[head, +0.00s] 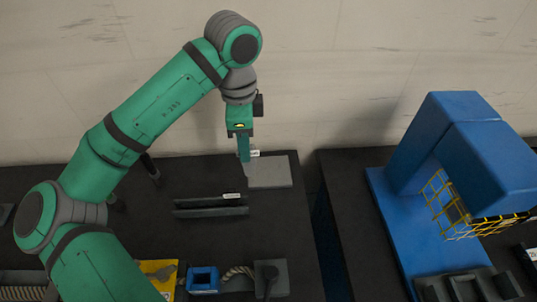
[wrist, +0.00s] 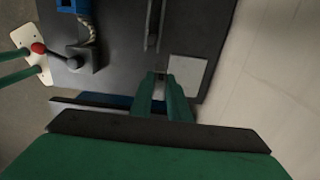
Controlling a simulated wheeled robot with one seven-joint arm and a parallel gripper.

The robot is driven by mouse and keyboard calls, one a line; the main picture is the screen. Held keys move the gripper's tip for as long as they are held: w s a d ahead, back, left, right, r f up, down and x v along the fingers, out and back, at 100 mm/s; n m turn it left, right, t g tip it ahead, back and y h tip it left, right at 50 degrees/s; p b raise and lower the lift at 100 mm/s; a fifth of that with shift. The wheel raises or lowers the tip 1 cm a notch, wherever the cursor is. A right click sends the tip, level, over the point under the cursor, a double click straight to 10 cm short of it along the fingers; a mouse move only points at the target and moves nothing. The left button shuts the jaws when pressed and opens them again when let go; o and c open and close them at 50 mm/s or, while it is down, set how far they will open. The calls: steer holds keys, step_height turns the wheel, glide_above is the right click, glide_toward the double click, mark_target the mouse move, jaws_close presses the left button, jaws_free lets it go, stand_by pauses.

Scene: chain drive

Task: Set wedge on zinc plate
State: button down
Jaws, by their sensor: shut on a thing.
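The zinc plate (head: 271,172) is a flat light-grey square at the back right of the dark table. It also shows in the wrist view (wrist: 188,70), just right of my fingertips. My gripper (head: 244,157) points down at the plate's left edge. In the wrist view my gripper (wrist: 160,82) is shut on a small dark piece, which I take to be the wedge (wrist: 160,74). The fingers hide most of it, and its shape is not clear. I cannot tell whether the piece touches the plate.
A dark slotted rail (head: 210,206) with a white label lies in front of the plate. A blue block (head: 203,280), rope and a grey block with a lever (head: 271,279) line the front. A blue machine (head: 455,150) with yellow mesh stands right, across a gap.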

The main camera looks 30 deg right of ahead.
steer(key=w+d+f, duration=0.6)
steer(key=d+f, duration=0.3)
steer(key=f, duration=0.2)
steer(key=shift+d+f, duration=0.15)
steer(key=shift+f, duration=0.15)
steer(key=c, duration=2)
jaws_free()
steer(key=shift+f, duration=0.15)
steer(key=shift+c, duration=0.2)
steer(key=o, duration=0.4)
steer(key=shift+c, duration=0.2)
step_height(320, 180, up, 12)
